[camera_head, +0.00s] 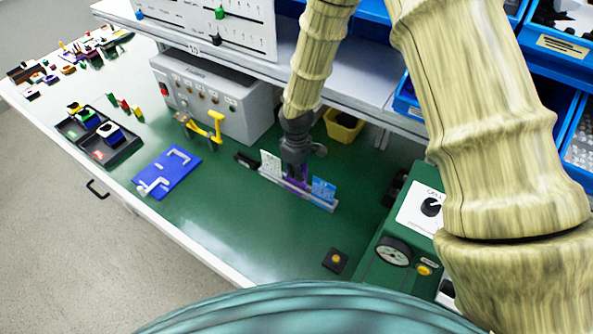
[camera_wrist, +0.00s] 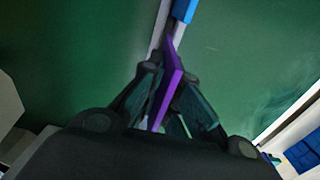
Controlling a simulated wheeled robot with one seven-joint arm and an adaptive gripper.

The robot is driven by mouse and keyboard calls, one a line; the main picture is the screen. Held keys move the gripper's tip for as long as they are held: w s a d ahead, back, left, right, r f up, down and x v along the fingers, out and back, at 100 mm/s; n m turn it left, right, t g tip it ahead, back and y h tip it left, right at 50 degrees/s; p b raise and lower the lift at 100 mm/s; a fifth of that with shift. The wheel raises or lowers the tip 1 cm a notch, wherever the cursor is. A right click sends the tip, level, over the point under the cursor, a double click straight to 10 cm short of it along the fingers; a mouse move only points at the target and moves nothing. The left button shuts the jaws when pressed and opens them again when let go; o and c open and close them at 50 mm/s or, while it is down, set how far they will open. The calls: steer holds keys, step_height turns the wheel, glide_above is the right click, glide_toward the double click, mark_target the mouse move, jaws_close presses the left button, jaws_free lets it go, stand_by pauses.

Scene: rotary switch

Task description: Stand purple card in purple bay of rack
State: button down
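The purple card (camera_wrist: 172,75) is upright between the two fingers of my gripper (camera_wrist: 168,82) in the wrist view, and both fingers appear to press on its faces. In the head view my gripper (camera_head: 296,168) points down over the middle of the grey rack (camera_head: 318,201), and a little of the purple card shows below it. A white card (camera_head: 270,165) stands in the rack to the left and a blue card (camera_head: 323,190) to the right. The card's lower edge lines up with the rack (camera_wrist: 158,28), but I cannot tell whether it is seated in a bay.
A blue board with white handles (camera_head: 166,172) and a black tray (camera_head: 112,148) lie to the left. A grey control box (camera_head: 210,100) and a yellow bin (camera_head: 343,126) stand behind. A green panel with a gauge (camera_head: 393,251) is at the right. The green mat in front is mostly clear.

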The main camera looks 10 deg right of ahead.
steer(key=shift+f+b, duration=0.55)
steer(key=shift+f, duration=0.6)
steer(key=c, duration=1.6)
jaws_free()
steer(key=shift+o, duration=0.2)
step_height(320, 180, up, 12)
steer(key=shift+r, duration=0.1)
step_height(320, 180, up, 9)
steer(key=p, duration=0.7)
